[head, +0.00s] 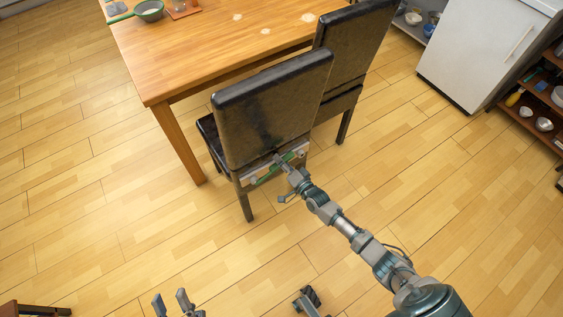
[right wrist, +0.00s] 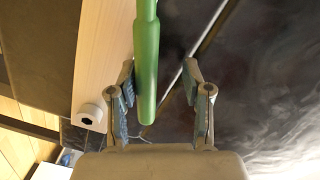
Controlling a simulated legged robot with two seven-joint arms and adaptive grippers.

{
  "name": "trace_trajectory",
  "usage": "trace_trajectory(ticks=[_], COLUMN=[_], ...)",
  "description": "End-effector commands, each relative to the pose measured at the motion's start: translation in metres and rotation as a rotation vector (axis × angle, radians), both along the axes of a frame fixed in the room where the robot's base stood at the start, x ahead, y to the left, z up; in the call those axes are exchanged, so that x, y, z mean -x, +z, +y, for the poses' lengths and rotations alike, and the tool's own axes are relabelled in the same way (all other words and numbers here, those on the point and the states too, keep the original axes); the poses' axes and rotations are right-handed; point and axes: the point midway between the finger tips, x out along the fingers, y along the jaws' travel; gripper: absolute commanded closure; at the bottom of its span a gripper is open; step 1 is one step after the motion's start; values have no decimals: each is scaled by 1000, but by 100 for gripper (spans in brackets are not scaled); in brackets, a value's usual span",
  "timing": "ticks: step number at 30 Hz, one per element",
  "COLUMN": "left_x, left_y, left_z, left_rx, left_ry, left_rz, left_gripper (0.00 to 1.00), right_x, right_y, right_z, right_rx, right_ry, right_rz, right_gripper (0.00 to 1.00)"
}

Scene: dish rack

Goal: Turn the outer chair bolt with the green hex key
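The green hex key (head: 268,175) is at the lower back of the near dark chair (head: 262,110). In the right wrist view, the green hex key (right wrist: 146,75) hangs between the fingers of my right gripper (right wrist: 160,95), nearer the left finger, with a clear gap to the right one. The right gripper (head: 283,162) is open. A pale round bolt head (right wrist: 89,117) with a dark socket sits on a light strip left of the fingers. The key's far end is out of that view. My left gripper (head: 173,302) is open and empty, low over the floor.
A second dark chair (head: 350,50) stands close behind to the right. The wooden table (head: 200,50) holds a green-handled pan (head: 149,10). A white cabinet (head: 480,45) and a shelf of bowls (head: 540,105) are at right. The floor in front is clear.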

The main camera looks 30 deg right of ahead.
Motion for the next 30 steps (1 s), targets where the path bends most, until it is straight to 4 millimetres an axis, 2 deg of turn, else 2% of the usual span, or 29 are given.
trace_trajectory(ticks=[2, 5, 14, 21, 30], left_x=[0, 0, 0, -3, -4], left_y=[0, 0, -2, -34, -71], left_z=[0, 0, 0, 0, 0], left_rx=[0, 0, 0, 0, 0], left_ry=[0, 0, 1, 0, 1], left_rz=[0, 0, 2, 42, 89], left_gripper=[60, 60, 60, 60, 60], right_x=[0, 0, 0, 1, 1], right_y=[0, 0, -1, -22, -39], right_z=[0, 0, 0, -5, -11], right_rx=[0, 0, -3, -103, -252], right_ry=[0, 0, 0, 1, -1], right_rz=[-1, 0, 0, 10, 14], right_gripper=[51, 72, 72, 72, 72])
